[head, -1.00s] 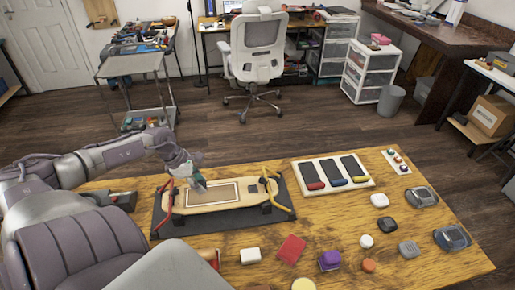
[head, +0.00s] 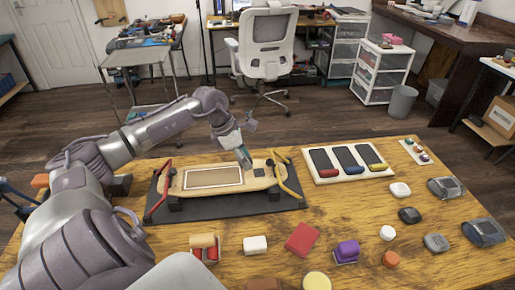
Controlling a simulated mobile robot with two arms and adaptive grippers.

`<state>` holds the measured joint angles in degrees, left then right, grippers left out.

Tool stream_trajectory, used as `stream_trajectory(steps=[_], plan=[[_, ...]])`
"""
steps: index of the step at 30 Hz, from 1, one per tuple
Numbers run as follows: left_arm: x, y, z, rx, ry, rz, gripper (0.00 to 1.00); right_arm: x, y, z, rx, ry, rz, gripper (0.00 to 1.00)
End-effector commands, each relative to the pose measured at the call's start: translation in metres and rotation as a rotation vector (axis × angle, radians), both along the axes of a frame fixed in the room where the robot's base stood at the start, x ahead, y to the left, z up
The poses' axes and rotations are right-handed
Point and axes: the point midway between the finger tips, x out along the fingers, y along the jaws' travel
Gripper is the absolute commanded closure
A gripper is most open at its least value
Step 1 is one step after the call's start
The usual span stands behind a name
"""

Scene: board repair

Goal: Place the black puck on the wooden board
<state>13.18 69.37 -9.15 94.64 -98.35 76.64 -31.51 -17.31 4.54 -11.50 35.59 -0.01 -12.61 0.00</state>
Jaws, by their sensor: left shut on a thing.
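The wooden board (head: 232,188) is long and light-coloured, with a framed rectangular panel on it. It lies on a dark mat (head: 224,211) between a red clamp bar and a yellow one. My left gripper (head: 243,157) is above the right part of the board, pointing down. It is shut on a small greyish thing, mostly hidden by the fingers, that I cannot identify. The black puck (head: 410,215) lies on the table to the right, well away from the gripper. My right gripper is not in view.
A white tray (head: 329,180) with three dark bars stands right of the board. Several small items, among them a red square (head: 302,239), a purple block (head: 347,251) and a white puck (head: 400,190), lie across the front and right of the wooden table (head: 440,256).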

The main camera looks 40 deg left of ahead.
Motion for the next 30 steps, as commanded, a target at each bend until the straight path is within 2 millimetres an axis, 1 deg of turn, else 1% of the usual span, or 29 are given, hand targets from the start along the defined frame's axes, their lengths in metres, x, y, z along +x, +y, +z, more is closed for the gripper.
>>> stream_trajectory(steps=[1,4,7,11,15,18,24,28,29,30], plan=[[0.010,-0.007,0.008,-0.004,-0.009,-0.003,0.89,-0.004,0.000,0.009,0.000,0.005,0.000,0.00],[0.022,-0.017,0.006,-0.004,-0.006,-0.001,0.89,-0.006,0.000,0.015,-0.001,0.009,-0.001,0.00],[0.029,-0.022,0.004,-0.001,-0.003,-0.002,0.89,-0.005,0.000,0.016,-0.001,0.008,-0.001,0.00],[0.031,-0.023,-0.004,0.002,0.000,-0.001,0.89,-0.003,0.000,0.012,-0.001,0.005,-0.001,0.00],[0.030,-0.024,-0.026,-0.001,0.002,-0.002,0.89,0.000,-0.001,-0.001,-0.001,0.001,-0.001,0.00],[0.030,-0.023,-0.035,0.002,-0.001,0.000,0.89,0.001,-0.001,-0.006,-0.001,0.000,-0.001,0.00],[0.030,-0.023,-0.033,0.003,-0.002,-0.002,0.89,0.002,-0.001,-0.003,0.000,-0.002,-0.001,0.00],[0.030,-0.023,-0.037,0.003,-0.002,-0.002,0.89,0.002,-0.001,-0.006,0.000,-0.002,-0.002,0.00],[0.030,-0.023,-0.037,0.003,-0.002,-0.002,0.59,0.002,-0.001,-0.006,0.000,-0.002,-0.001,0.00],[0.030,-0.023,-0.035,0.003,-0.002,-0.002,0.53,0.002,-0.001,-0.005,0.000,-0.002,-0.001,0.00]])
